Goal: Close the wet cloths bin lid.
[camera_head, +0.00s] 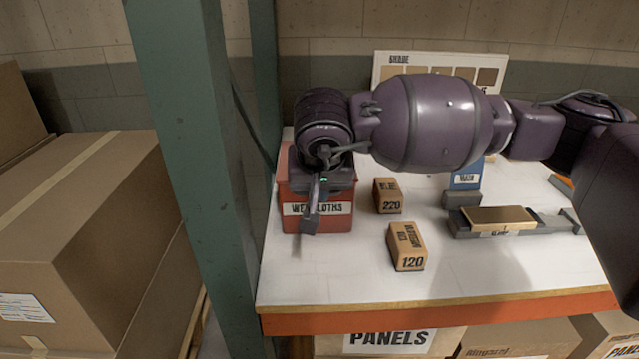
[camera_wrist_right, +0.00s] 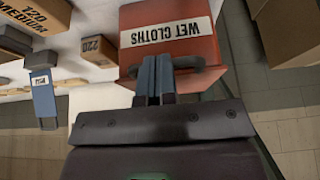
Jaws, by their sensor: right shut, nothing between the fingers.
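The wet cloths bin (camera_head: 290,218) is a red box with a white label, standing at the left end of the white shelf. It also shows upside down in the right wrist view (camera_wrist_right: 203,52). My right gripper (camera_head: 309,222) is in front of the bin, fingers pointing down, shut and empty. In the right wrist view its fingers (camera_wrist_right: 153,68) lie against or close to a dark grey bar (camera_wrist_right: 190,63) at the bin's edge; contact is unclear. My wrist covers the bin's top in the head view, so I cannot tell how far the lid stands open. My left gripper is out of view.
A green post (camera_head: 190,150) stands just left of the bin. Sanding blocks marked 220 (camera_head: 388,196) and 120 (camera_head: 406,247) lie to its right. A grey holder with a wooden-topped block (camera_head: 500,218) sits farther right. The shelf's front left is clear.

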